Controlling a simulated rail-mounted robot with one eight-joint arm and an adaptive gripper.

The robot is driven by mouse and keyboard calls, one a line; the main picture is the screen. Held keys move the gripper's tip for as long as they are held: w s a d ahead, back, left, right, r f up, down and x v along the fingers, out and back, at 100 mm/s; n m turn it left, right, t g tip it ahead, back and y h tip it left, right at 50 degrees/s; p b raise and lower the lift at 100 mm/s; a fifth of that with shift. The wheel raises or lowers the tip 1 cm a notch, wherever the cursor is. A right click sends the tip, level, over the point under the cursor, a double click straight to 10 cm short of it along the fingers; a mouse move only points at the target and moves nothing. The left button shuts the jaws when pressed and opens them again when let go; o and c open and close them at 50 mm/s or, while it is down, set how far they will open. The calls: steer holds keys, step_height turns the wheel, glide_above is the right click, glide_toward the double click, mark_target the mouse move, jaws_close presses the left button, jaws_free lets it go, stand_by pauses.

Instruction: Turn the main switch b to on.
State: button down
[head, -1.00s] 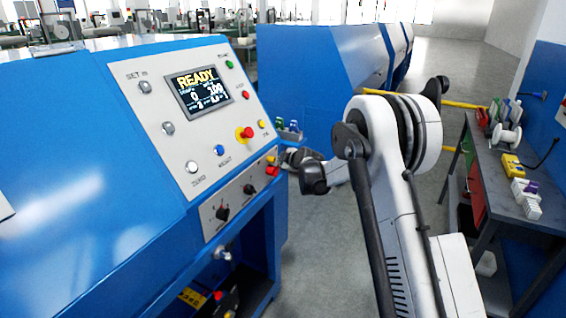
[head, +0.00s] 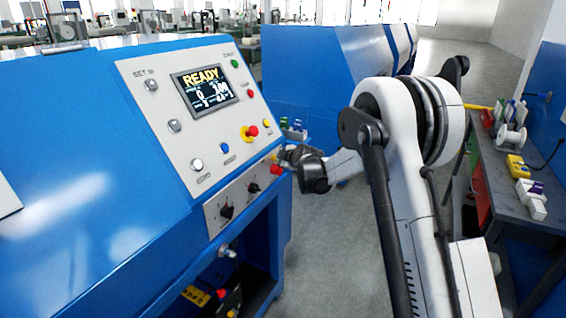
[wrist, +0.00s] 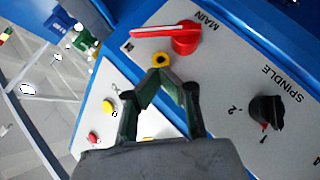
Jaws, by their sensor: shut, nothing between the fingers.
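The main switch b is a red rotary knob with a long handle (wrist: 185,38) beside the label MAIN in the wrist view. Its handle points to the left of that picture. In the head view the red switch (head: 277,170) sits at the right edge of the lower panel. My gripper (wrist: 160,74) is shut and empty, its tips just below the handle in the wrist picture, beside a small yellow part (wrist: 160,60). I cannot tell whether they touch it. In the head view my gripper (head: 284,157) is small, dark and beside the panel edge.
A black spindle knob (wrist: 265,111) is right of the switch in the wrist view. The upper panel carries a READY screen (head: 205,89) and several buttons. A workbench (head: 512,208) stands right of my arm. Grey floor lies between machine and bench.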

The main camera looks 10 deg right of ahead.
steer(key=s+d+r+m+g, duration=0.15)
steer(key=s+r, duration=0.35)
steer(key=s, duration=0.6)
steer(key=s+d+r+m+h, duration=0.1)
steer(key=s+d+r+m, duration=0.3)
steer(key=s, duration=0.8)
steer(key=s+a+r+m+g, duration=0.1)
steer(key=s+r+m, duration=0.1)
steer(key=s+r, duration=0.65)
steer(key=s+d+f+m+g+h, duration=0.1)
steer(key=s+f+m, duration=0.1)
steer(key=s, duration=0.7)
steer(key=s+d+f+m+g, duration=0.1)
steer(key=s+d+f+m, duration=0.1)
steer(key=s, duration=0.7)
steer(key=s+d+f+m+g+h, duration=0.1)
steer(key=s+f+m, duration=0.3)
steer(key=s, duration=0.6)
steer(key=shift+d+f+h+b, duration=0.3)
steer(key=shift+f+b, duration=0.1)
steer(key=shift+f, duration=0.2)
steer(key=c, duration=2.4)
jaws_free()
